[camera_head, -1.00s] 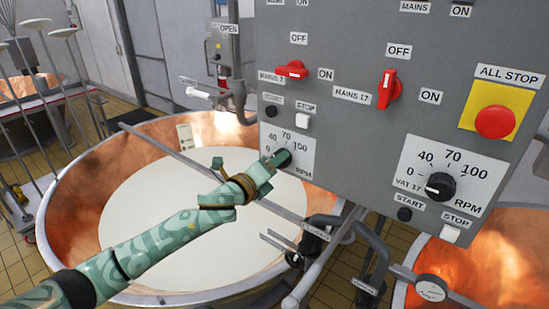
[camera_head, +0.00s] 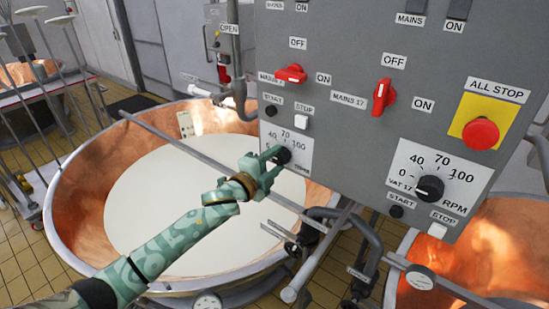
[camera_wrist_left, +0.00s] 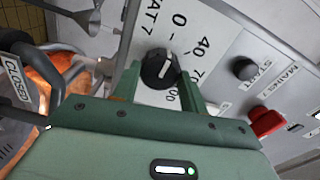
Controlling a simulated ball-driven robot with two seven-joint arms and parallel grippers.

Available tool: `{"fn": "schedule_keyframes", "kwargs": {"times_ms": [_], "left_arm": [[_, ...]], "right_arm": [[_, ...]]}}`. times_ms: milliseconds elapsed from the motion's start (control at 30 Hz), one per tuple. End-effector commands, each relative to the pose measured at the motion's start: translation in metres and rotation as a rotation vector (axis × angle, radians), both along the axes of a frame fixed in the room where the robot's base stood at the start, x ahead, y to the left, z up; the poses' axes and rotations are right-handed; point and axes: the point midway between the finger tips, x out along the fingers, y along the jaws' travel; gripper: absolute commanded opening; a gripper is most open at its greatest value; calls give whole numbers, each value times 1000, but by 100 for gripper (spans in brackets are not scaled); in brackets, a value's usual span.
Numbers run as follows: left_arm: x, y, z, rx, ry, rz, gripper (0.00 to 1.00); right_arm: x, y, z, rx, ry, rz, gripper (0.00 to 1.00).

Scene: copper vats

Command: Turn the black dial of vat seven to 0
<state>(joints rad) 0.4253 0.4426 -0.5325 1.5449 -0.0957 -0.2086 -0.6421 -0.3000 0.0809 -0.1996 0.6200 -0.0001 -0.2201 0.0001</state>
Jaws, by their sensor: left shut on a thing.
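The black dial of vat seven (camera_head: 283,156) sits on a white scale plate at the lower left of the grey panel. In the left wrist view the dial (camera_wrist_left: 156,69) shows a white line; I cannot tell exactly which number it points to. My left gripper (camera_head: 273,160) is shut on the dial. In the left wrist view its two green fingers (camera_wrist_left: 160,84) lie on either side of the dial. My right gripper is not in view.
The vat 17 dial (camera_head: 430,188) sits to the right, its pointer towards 0. Red mains switches (camera_head: 291,73), a white stop button (camera_head: 301,121) and a red all-stop button (camera_head: 480,133) are on the panel. A copper vat (camera_head: 75,200) with pale liquid lies below my arm.

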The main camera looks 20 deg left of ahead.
Motion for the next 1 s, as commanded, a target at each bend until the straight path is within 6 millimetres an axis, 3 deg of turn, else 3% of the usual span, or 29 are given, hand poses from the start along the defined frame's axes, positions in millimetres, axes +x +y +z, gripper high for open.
{"fn": "schedule_keyframes", "kwargs": {"times_ms": [667,700,767,1000], "left_arm": [[0,0,-2,-57,24,1,20],[0,0,-2,-57,24,1,51],[0,0,-2,-56,24,1,65],[0,0,-1,-55,21,0,65]], "right_arm": [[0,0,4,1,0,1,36],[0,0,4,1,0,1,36],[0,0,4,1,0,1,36],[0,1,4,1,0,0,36]]}}
